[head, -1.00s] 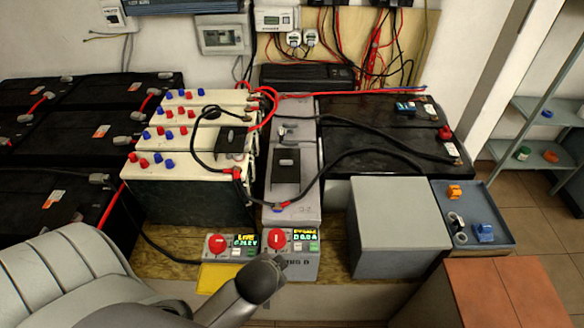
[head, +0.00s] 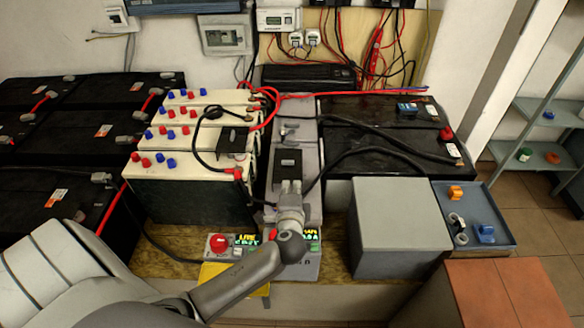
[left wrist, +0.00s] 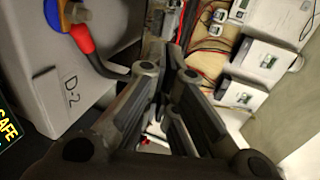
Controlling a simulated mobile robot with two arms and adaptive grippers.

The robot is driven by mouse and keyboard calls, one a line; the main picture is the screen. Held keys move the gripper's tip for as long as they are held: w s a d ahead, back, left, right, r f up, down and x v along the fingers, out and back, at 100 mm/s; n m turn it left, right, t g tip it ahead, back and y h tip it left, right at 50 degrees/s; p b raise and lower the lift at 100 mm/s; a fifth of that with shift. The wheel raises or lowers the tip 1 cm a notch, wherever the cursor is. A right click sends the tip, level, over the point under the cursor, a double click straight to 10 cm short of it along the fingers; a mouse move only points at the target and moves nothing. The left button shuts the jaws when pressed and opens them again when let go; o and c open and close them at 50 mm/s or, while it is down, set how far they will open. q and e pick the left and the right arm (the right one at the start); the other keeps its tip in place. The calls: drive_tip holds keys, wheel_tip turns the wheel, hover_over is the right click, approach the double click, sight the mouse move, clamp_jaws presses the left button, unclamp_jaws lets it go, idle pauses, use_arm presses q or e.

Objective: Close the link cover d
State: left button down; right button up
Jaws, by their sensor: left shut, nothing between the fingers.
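The grey battery (head: 310,197) stands in the middle of the head view, and its "D-2" label shows in the left wrist view (left wrist: 71,91). A dark plate with a small knob (head: 288,158), which looks like link cover d, is on this battery. I cannot tell its exact tilt. My left gripper (head: 291,184) is shut and empty at the plate's near edge; I cannot tell whether it touches. In the left wrist view its fingers (left wrist: 172,80) rise beside the battery, and the plate cannot be made out there. My right gripper is out of view.
Cream batteries (head: 190,185) with red and blue caps stand left of the grey battery. A grey box (head: 390,225) stands on the right, near a blue tray (head: 500,232). Black cables (head: 350,153) cross close to the plate.

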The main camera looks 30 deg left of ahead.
sight(292, 163)
use_arm(q)
drive_tip(key=x, duration=0.6)
drive_tip(key=r+x, duration=0.1)
drive_tip(key=x, duration=0.2)
drive_tip(key=shift+w+a+f, duration=0.15)
drive_tip(key=shift+w+a, duration=0.05)
drive_tip(key=shift+w, duration=0.1)
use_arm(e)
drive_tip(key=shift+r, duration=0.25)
use_arm(q)
drive_tip(key=shift+w, duration=0.1)
